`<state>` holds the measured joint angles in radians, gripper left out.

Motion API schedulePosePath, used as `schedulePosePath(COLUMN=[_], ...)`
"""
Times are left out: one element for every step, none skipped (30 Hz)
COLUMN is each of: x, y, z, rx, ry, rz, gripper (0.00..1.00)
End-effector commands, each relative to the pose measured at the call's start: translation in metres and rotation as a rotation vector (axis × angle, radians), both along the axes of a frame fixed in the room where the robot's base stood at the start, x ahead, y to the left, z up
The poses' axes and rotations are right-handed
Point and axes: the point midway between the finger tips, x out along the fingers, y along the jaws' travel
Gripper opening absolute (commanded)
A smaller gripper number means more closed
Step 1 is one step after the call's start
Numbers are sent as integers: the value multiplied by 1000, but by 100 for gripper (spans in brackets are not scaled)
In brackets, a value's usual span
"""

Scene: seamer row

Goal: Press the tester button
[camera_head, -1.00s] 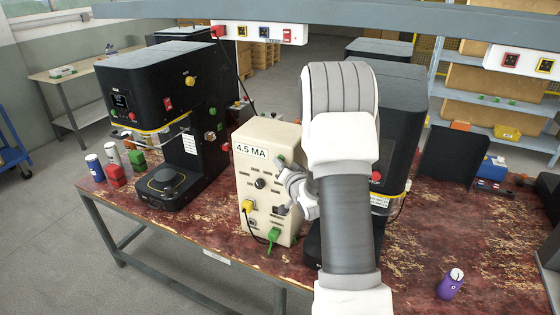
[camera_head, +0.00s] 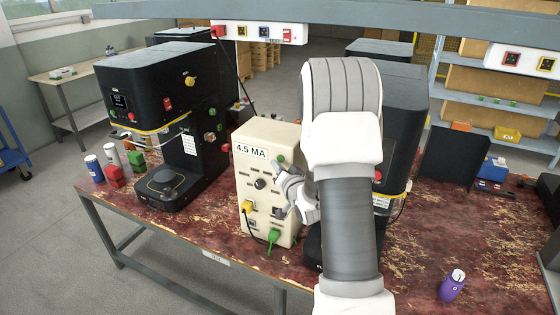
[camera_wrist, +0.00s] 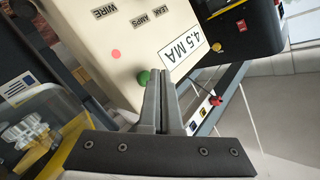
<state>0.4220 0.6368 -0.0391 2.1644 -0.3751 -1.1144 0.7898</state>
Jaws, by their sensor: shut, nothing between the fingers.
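The tester is a beige box (camera_head: 248,190) on the worktable, labelled 4.5 MA, with a dark knob and sockets on its front. Its green button (camera_head: 281,158) is at the top right of that front. In the wrist view the tester (camera_wrist: 125,25) lies tilted, with the green button (camera_wrist: 143,77) just left of my fingertips. My gripper (camera_head: 280,170) is close in front of the panel, a little below the button in the head view. The fingers (camera_wrist: 167,84) are shut and empty. I cannot tell whether they touch the panel; a gap from the button shows.
A black seamer (camera_head: 155,85) stands left of the tester. Another black machine (camera_head: 405,110) stands behind my arm, partly hidden.

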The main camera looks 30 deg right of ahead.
Motion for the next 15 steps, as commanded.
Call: schedulePosePath(x=[0, -1, -2, -3, -5, -7, -9, -11, -14, -15, -17, -20, -21, -23, -25], y=[0, 1, 2, 4, 6, 9, 12, 14, 17, 20, 22, 25, 28, 30, 33], z=[0, 0, -1, -1, -2, -2, -1, -2, -2, -2, -2, -2, -2, -1, -1], rx=[0, 0, 0, 0, 0, 0, 0, 0, 0, 0, 0, 0, 0, 0, -1], ry=[0, 0, 0, 0, 0, 0, -1, 0, 0, -1, -1, -1, -1, -1, -1], rz=[0, 0, 0, 0, 0, 0, 1, 0, 1, 1, 1, 1, 1, 2, 2], gripper=[0, 0, 0, 0, 0, 0, 0, 0, 0, 0, 0, 0, 0, 0, 0])
